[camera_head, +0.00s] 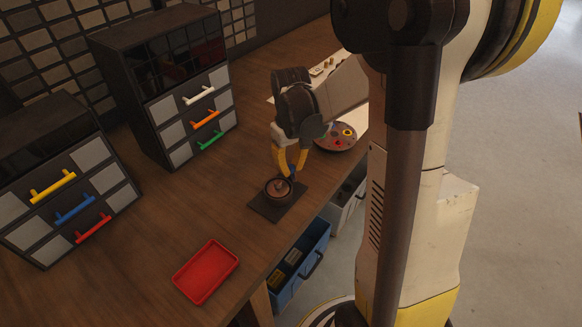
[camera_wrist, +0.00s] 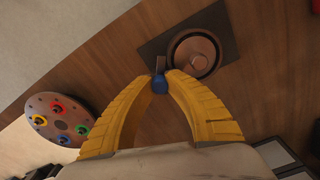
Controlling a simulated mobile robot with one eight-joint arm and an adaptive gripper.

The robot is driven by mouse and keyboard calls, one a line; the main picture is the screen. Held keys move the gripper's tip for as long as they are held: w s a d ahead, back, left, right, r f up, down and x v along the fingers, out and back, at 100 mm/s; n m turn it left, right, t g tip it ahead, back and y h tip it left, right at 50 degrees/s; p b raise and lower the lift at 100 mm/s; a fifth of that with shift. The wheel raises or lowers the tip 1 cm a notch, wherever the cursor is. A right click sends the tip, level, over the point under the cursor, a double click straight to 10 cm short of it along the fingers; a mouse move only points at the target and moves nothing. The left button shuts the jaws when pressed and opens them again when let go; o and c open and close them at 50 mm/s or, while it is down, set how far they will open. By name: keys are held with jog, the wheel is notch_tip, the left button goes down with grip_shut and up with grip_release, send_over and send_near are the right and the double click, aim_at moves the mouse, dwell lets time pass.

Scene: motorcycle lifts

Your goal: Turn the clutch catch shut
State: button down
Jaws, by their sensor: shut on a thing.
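The clutch (camera_head: 278,187) is a round brown drum on a dark square plate (camera_head: 270,209) near the front edge of the wooden bench. In the wrist view the drum (camera_wrist: 196,52) shows at the top, with a raised knob at its middle. My gripper (camera_head: 291,171) reaches down over the plate. The fingers partly hide the catch.
A round tray (camera_head: 337,138) with coloured rings stands behind the gripper. A red tray (camera_head: 206,272) lies front left on the bench. Two drawer cabinets (camera_head: 165,85) with coloured handles stand at the left. A blue bin (camera_head: 311,258) hangs below the bench edge.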

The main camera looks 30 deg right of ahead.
aim_at(291, 166)
jog(key=m, duration=0.5)
jog(key=shift+w+m, duration=0.1)
jog(key=shift+m, duration=0.2)
jog(key=m, duration=0.5)
jog(key=shift+m, duration=0.4)
jog(key=c, duration=1.3)
grip_release()
jog(key=shift+d, duration=0.1)
jog(key=shift+r, duration=0.1)
notch_tip(291, 166, up, 12)
